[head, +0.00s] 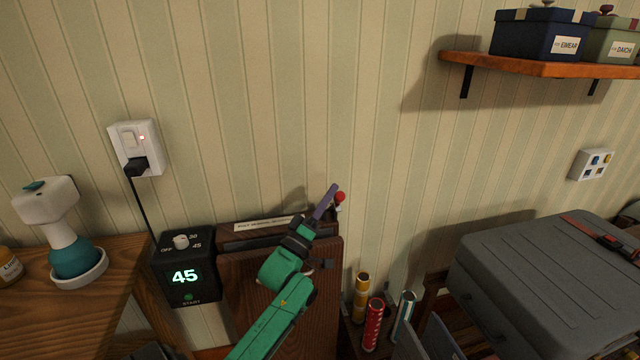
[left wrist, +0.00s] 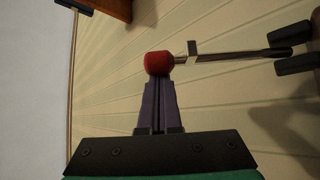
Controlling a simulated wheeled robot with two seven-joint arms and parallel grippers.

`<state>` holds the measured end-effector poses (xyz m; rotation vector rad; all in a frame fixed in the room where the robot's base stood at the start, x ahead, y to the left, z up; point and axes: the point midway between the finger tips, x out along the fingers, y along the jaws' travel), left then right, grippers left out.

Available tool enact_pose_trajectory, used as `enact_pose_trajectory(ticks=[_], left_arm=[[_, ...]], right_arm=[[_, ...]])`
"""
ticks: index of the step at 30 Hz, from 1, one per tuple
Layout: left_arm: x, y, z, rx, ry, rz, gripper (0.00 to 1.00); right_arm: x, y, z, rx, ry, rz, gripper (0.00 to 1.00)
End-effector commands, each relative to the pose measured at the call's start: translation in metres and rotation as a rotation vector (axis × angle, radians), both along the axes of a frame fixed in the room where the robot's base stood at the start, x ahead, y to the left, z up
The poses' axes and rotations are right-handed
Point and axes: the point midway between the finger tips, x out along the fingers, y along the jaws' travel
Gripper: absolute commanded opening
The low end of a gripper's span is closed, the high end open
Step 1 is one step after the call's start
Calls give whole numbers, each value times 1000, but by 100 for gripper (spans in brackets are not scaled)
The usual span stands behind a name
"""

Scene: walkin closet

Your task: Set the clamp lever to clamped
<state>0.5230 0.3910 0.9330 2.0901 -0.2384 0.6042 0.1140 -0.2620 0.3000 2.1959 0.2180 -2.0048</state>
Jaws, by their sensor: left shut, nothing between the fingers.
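The clamp lever shows in the left wrist view as a metal rod (left wrist: 235,54) with a red ball knob (left wrist: 159,63) at its end. In the head view the red knob (head: 340,196) is at the top right of the brown wooden press (head: 325,275). My left gripper (head: 333,189) is shut and empty, its purple fingers together. In the left wrist view its fingertips (left wrist: 159,80) are right at the knob, touching or nearly so. Part of the lever is hidden behind the gripper in the head view. My right gripper is not in view.
A black timer box (head: 186,267) reading 45 is attached left of the press. A wall outlet (head: 136,148) has a plug and cord. A shelf (head: 545,64) is high right.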

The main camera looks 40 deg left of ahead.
Motion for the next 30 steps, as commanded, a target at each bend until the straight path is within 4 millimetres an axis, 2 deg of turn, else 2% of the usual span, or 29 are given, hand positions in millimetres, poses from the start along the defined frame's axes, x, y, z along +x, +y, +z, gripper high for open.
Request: enact_pose_trajectory(ticks=[1,9,10,12,18,24,30], left_arm=[[-3,-4,-16,37,-22,-1,0],[-16,-24,-40,242,-165,-1,0],[-17,-25,-42,263,-179,0,0],[-20,-29,-48,288,-200,-1,0],[-25,-35,-62,300,-207,0,0],[-27,-39,-68,364,-251,0,0],[-28,-40,-71,388,-268,0,0]], right_arm=[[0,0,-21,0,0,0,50],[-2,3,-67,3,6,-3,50],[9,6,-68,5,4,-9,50],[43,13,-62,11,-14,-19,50],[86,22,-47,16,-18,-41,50],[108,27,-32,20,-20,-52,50],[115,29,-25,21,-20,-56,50]])
